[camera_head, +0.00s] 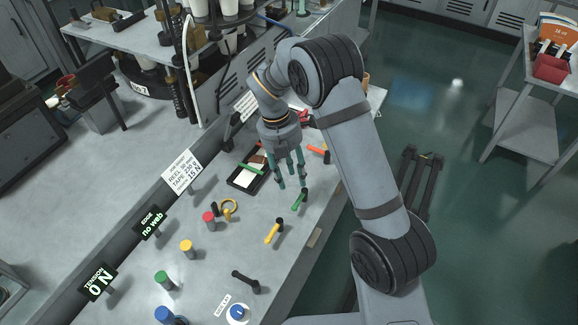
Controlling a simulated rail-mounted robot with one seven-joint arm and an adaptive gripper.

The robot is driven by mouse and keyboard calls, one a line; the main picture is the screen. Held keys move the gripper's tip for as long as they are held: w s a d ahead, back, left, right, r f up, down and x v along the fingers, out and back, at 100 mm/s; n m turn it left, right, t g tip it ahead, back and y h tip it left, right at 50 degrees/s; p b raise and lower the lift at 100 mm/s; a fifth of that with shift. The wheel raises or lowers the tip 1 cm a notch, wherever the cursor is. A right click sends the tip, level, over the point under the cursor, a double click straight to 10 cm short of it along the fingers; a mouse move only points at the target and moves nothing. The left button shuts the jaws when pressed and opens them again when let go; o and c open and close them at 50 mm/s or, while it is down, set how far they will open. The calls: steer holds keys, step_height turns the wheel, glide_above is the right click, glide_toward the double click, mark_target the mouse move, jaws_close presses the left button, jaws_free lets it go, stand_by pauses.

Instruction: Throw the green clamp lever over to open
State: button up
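The green clamp lever (300,200) is on the grey bench, with a dark end at its upper right and its green handle pointing to the lower left. My gripper (291,184) points down just above and to the left of this lever in the picture. Its teal fingers are apart, with nothing seen between them. I see no clear contact with the lever, but the exact height gap cannot be told.
A yellow lever (273,232), a black lever (245,281) and an orange-red lever (318,152) share the bench. Red (209,220), yellow (187,248) and green (164,280) posts stand left. A black tray (233,182) and yellow ring (229,209) lie nearby.

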mark_target(300, 202)
steer(key=r, duration=0.3)
steer(key=shift+w+a+r, duration=0.15)
steer(key=shift+a+r, duration=0.15)
steer(key=shift+f, duration=0.1)
steer(key=f, duration=0.3)
steer(key=d+f, duration=0.1)
steer(key=f, duration=0.3)
steer(key=s+d+f, duration=0.1)
steer(key=f, duration=0.3)
steer(key=shift+s+f, duration=0.1)
steer(key=shift+f, duration=0.05)
steer(key=shift+d+f, duration=0.1)
steer(key=shift+f, duration=0.15)
steer(key=shift+r, duration=0.1)
